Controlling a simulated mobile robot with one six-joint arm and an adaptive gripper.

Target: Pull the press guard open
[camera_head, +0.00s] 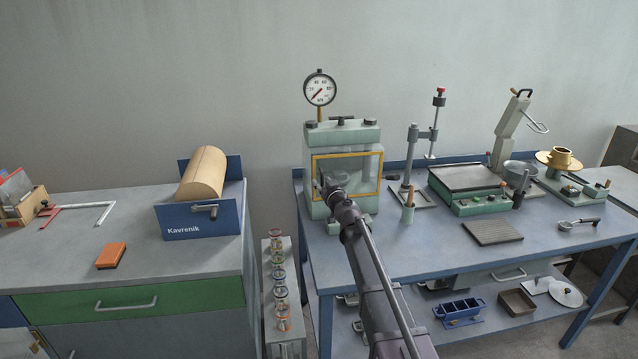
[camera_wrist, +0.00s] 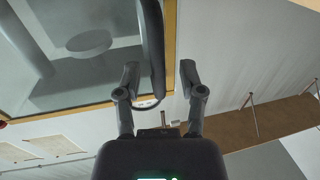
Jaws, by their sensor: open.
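The press (camera_head: 343,132) is a pale green machine on the blue bench, with a round gauge on top. Its guard (camera_head: 376,178) is a clear panel in a yellow-orange frame across the front, and looks closed. My gripper (camera_head: 328,182) is in front of the guard's left part. In the wrist view the guard frame (camera_wrist: 170,45) runs up behind the fingers. In the head view my arm hides the handle.
A test stand (camera_head: 411,160) and a green box (camera_head: 468,185) stand right of the press. A small wooden-handled tool (camera_head: 408,208) is close by. Left, across a gap, a grey cabinet (camera_head: 60,240) carries a blue Kavrenik unit (camera_head: 200,221). A narrow rack of rings (camera_head: 283,308) fills the gap.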

